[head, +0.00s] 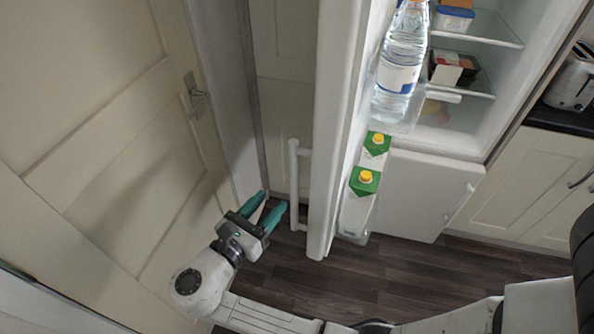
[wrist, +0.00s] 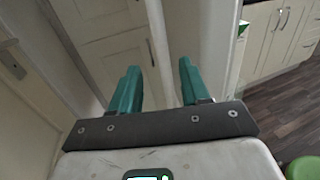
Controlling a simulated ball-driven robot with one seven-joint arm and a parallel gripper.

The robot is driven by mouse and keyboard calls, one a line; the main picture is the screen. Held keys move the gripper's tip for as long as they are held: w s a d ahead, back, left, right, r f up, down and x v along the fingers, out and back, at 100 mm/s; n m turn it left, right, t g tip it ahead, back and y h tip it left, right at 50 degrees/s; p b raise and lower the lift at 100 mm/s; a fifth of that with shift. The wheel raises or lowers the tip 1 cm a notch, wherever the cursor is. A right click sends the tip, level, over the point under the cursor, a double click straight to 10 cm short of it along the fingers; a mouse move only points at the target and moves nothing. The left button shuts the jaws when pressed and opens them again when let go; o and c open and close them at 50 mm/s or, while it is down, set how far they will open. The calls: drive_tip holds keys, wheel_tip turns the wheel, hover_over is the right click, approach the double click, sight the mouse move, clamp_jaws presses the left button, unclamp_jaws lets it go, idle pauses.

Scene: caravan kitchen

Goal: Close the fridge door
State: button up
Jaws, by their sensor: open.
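The white fridge door (head: 335,130) stands wide open, its edge towards me, and also shows in the wrist view (wrist: 208,45). Its long white handle (head: 294,185) is on the door's left face. In the wrist view the handle bar (wrist: 157,40) appears between my fingertips, beyond them. My gripper (head: 268,202) has teal fingers, is open and empty, and is just left of the handle's lower part. It also shows in the wrist view (wrist: 160,75). I cannot tell whether a finger touches the handle. The fridge (head: 525,90) is open on the right, with food on its shelves.
The door's inner shelves hold a water bottle (head: 400,65) and two green-topped cartons (head: 358,200). A cream room door (head: 100,130) with a metal handle (head: 195,95) is close on the left. Kitchen cabinets (head: 535,195) are at the right. Dark wood floor (head: 430,268) is clear below the fridge.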

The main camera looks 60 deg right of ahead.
sight(291, 180)
drive_tip(key=d+p, duration=0.1)
drive_tip(key=d, duration=0.9)
drive_tip(key=shift+w+p, duration=0.1)
drive_tip(key=shift+p, duration=0.25)
clamp_jaws()
